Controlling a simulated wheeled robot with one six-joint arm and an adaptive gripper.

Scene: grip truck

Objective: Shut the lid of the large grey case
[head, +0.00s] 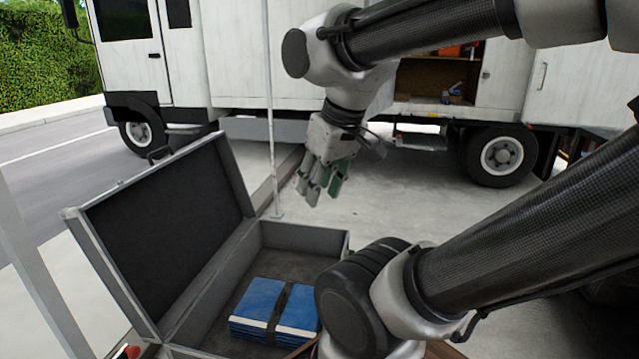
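The large grey case (252,245) stands open at the lower left in the head view. Its lid (165,225) is raised and leans back to the left, its dark lining facing me. A handle (159,153) shows at the lid's far top edge. A strapped stack of blue-and-white items (262,308) lies inside the case. My gripper (322,197) hangs above and beyond the case's far right corner, pointing down and apart from the lid. Its fingers look close together, but I cannot tell whether they are open or shut. My arm hides the case's right front part.
A thin pale post (271,110) stands just behind the case, left of my gripper. Another post (35,275) stands at the left. A white truck (235,60) with an open side compartment (440,78) is parked behind. Pavement between truck and case is clear.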

